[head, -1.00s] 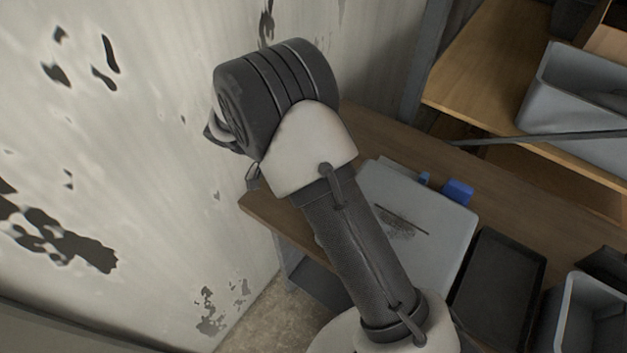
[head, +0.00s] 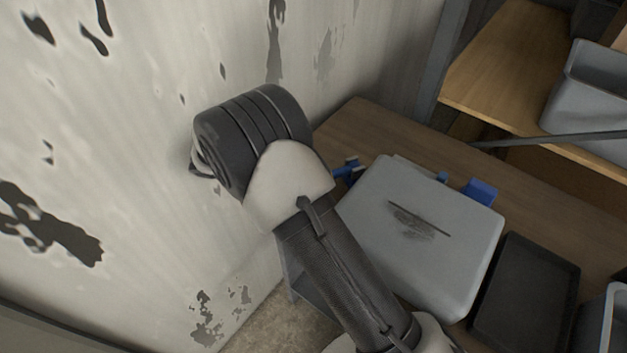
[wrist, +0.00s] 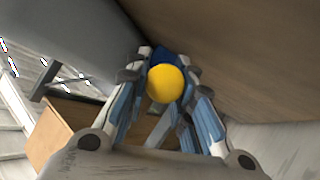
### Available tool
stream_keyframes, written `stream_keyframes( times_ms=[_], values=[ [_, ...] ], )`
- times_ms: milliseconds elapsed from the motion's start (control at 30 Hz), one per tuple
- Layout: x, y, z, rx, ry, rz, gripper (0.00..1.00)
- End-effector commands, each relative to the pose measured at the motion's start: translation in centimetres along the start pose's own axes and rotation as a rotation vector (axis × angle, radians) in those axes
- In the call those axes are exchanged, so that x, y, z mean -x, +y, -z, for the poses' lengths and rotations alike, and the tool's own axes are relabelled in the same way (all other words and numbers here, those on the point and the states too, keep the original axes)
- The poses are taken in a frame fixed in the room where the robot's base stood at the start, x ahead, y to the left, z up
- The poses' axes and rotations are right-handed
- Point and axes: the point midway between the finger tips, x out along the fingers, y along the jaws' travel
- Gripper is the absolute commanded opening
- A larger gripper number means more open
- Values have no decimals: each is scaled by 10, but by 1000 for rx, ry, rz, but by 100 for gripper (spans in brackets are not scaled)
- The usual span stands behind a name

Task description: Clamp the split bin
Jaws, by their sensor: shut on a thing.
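The split bin (head: 390,260) is a grey bin lying bottom-up on the wooden bench. A dark crack (head: 418,218) with a scuffed patch runs across its upper face. In the wrist view my gripper (wrist: 168,92) is shut on a yellow round-ended thing (wrist: 165,83), with a finger on either side. The rest of the held thing is mostly hidden. In the head view my arm hides the gripper. A blue piece (head: 348,171) shows beside the bin's left corner. Another blue piece (head: 481,191) sits at its far right edge. I cannot tell whether either is a clamp.
The bench (head: 375,130) is bare behind the bin. A black tray (head: 527,295) lies right of it, with another grey bin (head: 606,325) beyond. A wooden shelf (head: 500,65) carries a grey bin (head: 590,95). A peeling wall (head: 130,150) stands close on the left.

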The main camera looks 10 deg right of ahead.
Motion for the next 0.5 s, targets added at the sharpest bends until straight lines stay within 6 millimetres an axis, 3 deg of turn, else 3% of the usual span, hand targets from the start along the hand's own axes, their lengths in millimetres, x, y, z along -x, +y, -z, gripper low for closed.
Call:
stream_keyframes(
  times_ms=[167,200,500],
  values=[
    [-2,0,-3,5,-3,-4,0],
    [-2,0,-3,5,-3,-4,25],
    [-1,0,-2,3,-2,-1,43]
  ],
)
